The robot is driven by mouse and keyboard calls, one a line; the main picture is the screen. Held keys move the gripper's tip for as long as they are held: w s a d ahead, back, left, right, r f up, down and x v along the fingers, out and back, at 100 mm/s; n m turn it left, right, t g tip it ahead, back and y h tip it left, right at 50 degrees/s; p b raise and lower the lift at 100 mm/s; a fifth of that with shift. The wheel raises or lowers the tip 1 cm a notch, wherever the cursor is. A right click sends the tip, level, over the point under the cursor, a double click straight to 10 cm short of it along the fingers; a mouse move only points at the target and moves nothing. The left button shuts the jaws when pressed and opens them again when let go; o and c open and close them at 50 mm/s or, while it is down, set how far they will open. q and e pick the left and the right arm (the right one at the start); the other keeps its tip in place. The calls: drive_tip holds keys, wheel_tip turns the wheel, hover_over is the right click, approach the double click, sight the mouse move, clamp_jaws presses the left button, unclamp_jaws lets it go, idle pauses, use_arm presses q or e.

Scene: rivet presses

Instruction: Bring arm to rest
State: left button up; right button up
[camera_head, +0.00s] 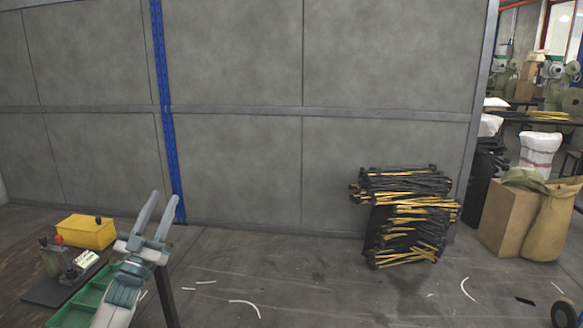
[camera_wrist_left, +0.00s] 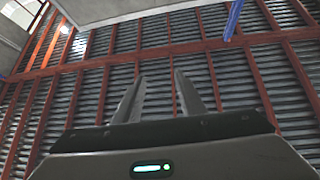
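My left gripper (camera_head: 156,215) is raised at the lower left of the head view, fingers pointing up. Its two fingers stand apart with nothing between them. In the left wrist view the open fingers (camera_wrist_left: 158,97) point toward a ribbed ceiling with red beams. My right gripper is in neither view.
A table (camera_head: 22,262) at the lower left bears a yellow box (camera_head: 86,232), a green tray (camera_head: 80,305) and a small dark device (camera_head: 55,258). A stack of black and yellow strips (camera_head: 408,215) stands on the floor by the grey wall. A cardboard box (camera_head: 507,217) and sack (camera_head: 552,222) stand at right.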

use_arm(q)
drive_tip(key=w+a+f+n+g+y, duration=0.1)
drive_tip(key=w+a+f+g+y, duration=0.3)
drive_tip(key=f, duration=0.4)
drive_tip(key=w+a+f+n+g+y, duration=0.1)
drive_tip(key=w+a+f+g+y, duration=0.15)
drive_tip(key=a+f+y, duration=0.35)
drive_tip(key=s+d+f+g+h, duration=0.15)
drive_tip(key=s+d+f, duration=0.4)
drive_tip(key=f, duration=0.75)
drive_tip(key=s+d+f+g, duration=0.3)
drive_tip(key=s+f, duration=0.5)
drive_tip(key=f, duration=0.4)
drive_tip(key=s+d+f+g+h, duration=0.15)
drive_tip(key=s+d+f, duration=0.4)
drive_tip(key=f, duration=0.75)
drive_tip(key=s+d+f+g, duration=0.2)
drive_tip(key=s+f, duration=0.6)
drive_tip(key=s, duration=0.5)
drive_tip(key=s+d+f+g, duration=0.2)
drive_tip(key=s+d+f, duration=0.3)
drive_tip(key=s, duration=0.9)
drive_tip(key=s+d+f+g, duration=0.2)
drive_tip(key=s+d+f, duration=0.1)
drive_tip(key=s+f, duration=0.8)
drive_tip(key=s, duration=0.3)
drive_tip(key=shift+d+g+h, duration=0.25)
drive_tip(key=shift+g+h, duration=0.05)
drive_tip(key=shift+g, duration=0.05)
